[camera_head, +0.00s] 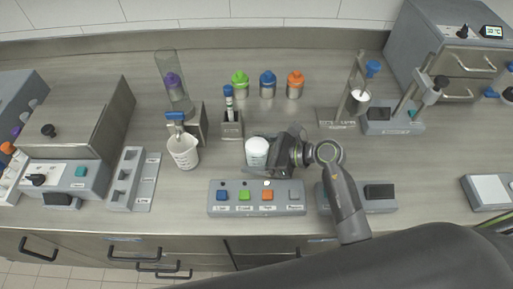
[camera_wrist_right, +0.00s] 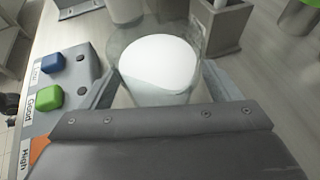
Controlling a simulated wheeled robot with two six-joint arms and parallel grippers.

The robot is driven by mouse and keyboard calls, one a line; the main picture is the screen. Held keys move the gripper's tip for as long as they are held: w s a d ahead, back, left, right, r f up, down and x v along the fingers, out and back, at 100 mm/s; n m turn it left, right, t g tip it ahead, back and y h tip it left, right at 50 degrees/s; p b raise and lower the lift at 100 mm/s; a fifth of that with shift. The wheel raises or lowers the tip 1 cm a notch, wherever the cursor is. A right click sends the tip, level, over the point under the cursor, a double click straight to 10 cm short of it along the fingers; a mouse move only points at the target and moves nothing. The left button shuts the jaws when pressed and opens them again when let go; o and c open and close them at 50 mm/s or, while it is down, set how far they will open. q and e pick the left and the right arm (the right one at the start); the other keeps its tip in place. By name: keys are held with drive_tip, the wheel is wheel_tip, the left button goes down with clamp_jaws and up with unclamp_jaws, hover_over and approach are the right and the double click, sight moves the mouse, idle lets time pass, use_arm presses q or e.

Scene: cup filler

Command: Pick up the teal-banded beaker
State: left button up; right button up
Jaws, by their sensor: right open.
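A clear beaker with white contents (camera_head: 256,147) stands on the counter behind the button panel. I cannot make out a teal band on it. My right gripper (camera_head: 264,160) reaches it from the right. In the right wrist view the same beaker (camera_wrist_right: 160,62) is between the two spread fingers of my right gripper (camera_wrist_right: 160,88), one at each side. The gripper is open, and I cannot tell whether the fingers touch the glass. The beaker's lower part is hidden by the gripper body. My left gripper is not in view.
The button panel (camera_head: 225,210) lies just in front of the beaker. A white cup (camera_head: 183,153) stands under a blue-handled tap to the left. A grey holder (camera_head: 231,131) with a blue-capped bottle stands behind. Green, blue and orange-capped bottles stand further back.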

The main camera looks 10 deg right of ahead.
sight(257, 142)
drive_tip(key=shift+w+a+f, duration=0.1)
drive_tip(key=c, duration=1.2)
wheel_tip(257, 142, up, 10)
drive_tip(key=shift+r+b, duration=0.1)
drive_tip(key=shift+b, duration=0.4)
